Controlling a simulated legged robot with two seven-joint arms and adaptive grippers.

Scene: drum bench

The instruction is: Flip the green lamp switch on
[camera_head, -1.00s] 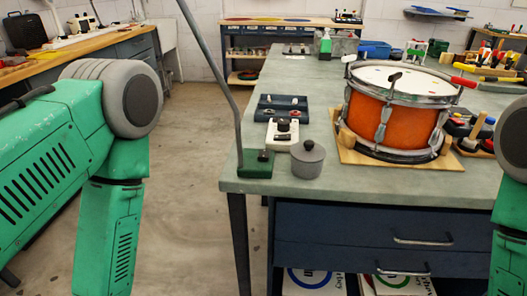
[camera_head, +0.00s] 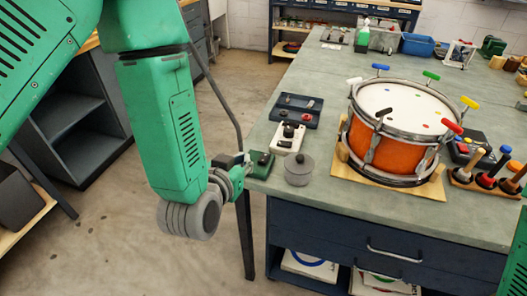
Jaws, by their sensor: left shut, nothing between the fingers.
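My left gripper (camera_head: 238,160) is shut and empty, close against the left side of the lamp base. I cannot tell whether it touches the base. My green left arm hangs down at the left. Only a green piece of my right arm shows at the right edge; its gripper is out of view.
A grey lidded pot (camera_head: 299,170) stands just right of the lamp base. Behind it are a white box with a black knob (camera_head: 288,138) and a dark blue tray (camera_head: 297,110). An orange drum (camera_head: 398,152) stands on a wooden board (camera_head: 394,188). The bench's left edge is close.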

